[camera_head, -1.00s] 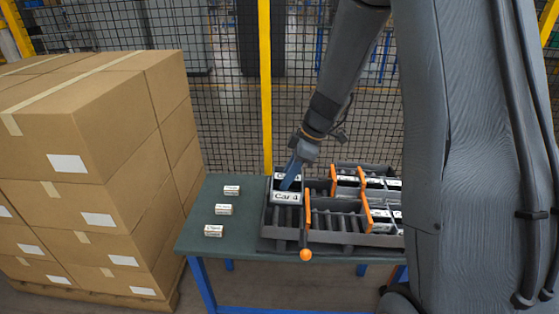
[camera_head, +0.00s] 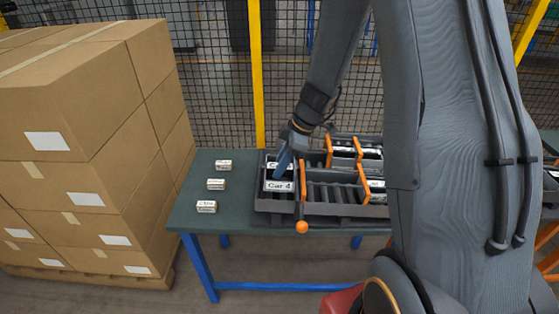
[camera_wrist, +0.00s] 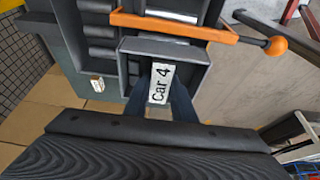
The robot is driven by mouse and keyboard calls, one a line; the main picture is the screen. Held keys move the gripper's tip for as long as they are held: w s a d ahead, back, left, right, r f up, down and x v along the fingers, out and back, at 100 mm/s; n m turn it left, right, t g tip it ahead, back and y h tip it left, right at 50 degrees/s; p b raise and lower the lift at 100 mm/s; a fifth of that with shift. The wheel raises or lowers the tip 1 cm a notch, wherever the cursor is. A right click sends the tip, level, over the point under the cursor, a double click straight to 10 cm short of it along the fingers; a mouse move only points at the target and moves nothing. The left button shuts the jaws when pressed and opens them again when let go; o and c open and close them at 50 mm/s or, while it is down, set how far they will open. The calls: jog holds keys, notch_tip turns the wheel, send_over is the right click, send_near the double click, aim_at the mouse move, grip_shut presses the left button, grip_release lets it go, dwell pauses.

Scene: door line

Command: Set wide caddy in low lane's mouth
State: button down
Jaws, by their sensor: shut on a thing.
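My gripper (camera_head: 284,166) points down at the left end of the dark lane rack (camera_head: 330,209). It is shut on a grey caddy with a white "Car 4" label (camera_head: 279,186). In the wrist view the blue fingers (camera_wrist: 160,100) stand on both sides of the label, and the caddy's grey wall (camera_wrist: 165,50) shows around them. The caddy is at the rack's left lane, beside an orange gate bar (camera_head: 300,195). Another labelled piece (camera_head: 272,166) sits just behind it, partly hidden by my gripper. I cannot tell whether the caddy rests on the lane floor.
Three small white-labelled blocks stand on the green table (camera_head: 190,215) left of the rack. The gate's orange ball (camera_head: 302,227) juts out at the front. More orange gates and labelled caddies (camera_head: 342,152) fill the rack's right part. Stacked cartons (camera_head: 90,130) stand left; a mesh fence is behind.

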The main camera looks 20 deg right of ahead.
aim_at(290, 167)
notch_tip(290, 167, down, 3)
jog(key=shift+b, duration=0.6)
jog(key=shift+f+b, duration=0.85)
jog(key=shift+b, duration=0.2)
jog(key=shift+b, duration=0.6)
jog(key=c, duration=1.4)
grip_release()
jog(key=shift+b+v, duration=0.8)
jog(key=shift+v, duration=3.05)
jog(key=shift+s, duration=0.1)
